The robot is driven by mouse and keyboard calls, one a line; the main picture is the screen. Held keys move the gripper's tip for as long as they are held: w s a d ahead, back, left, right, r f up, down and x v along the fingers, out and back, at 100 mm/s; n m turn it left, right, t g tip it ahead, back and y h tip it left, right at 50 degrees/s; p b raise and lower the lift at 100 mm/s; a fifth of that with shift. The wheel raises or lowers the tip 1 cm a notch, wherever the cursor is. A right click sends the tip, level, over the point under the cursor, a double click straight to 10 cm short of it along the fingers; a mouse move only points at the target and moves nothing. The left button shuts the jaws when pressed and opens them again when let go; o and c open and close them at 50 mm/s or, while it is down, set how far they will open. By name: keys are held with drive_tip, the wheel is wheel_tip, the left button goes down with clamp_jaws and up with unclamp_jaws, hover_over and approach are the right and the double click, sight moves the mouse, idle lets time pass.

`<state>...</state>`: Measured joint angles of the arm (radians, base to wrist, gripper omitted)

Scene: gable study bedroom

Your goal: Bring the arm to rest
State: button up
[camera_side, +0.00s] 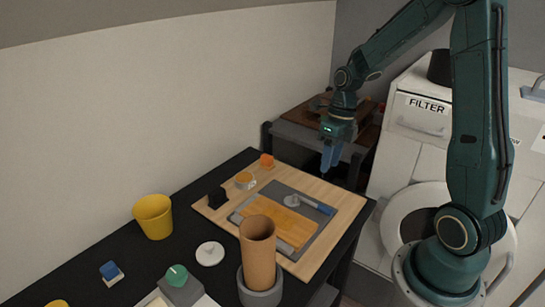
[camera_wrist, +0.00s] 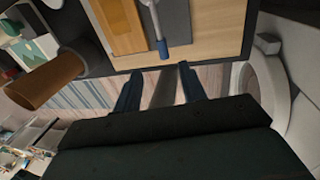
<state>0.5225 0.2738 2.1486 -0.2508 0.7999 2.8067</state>
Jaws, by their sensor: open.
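My gripper (camera_side: 329,158) hangs at the end of my green arm, pointing down, above the far right part of the wooden board (camera_side: 343,206). Its blue fingers also show in the wrist view (camera_wrist: 160,88), apart with nothing between them. A tool with a blue-tipped handle (camera_side: 318,206) lies on a grey mat on the board, and its handle end shows beyond the fingers in the wrist view (camera_wrist: 163,50). The gripper is clear of the board and of the tool.
A tall brown cylinder (camera_side: 257,242) stands in a grey holder (camera_side: 262,290) at the table's front. A yellow cup (camera_side: 153,216) stands at the left. An orange block (camera_side: 267,160) sits at the board's far corner.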

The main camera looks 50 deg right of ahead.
drive_tip(key=shift+d+r, duration=0.1)
drive_tip(key=shift+r, duration=0.35)
drive_tip(key=s+a+r+m+t+h, duration=0.1)
drive_tip(key=s+a+r+m, duration=0.5)
drive_tip(key=m, duration=1.2)
drive_tip(key=s+a+r+m+t+h, duration=0.1)
drive_tip(key=s+a+r+m+t, duration=0.3)
drive_tip(key=m, duration=1.3)
drive_tip(key=s+a+r, duration=0.2)
drive_tip(key=s+r, duration=0.1)
drive_tip(key=r, duration=0.1)
drive_tip(key=shift+s+a+m+t, duration=0.3)
drive_tip(key=shift+m, duration=0.1)
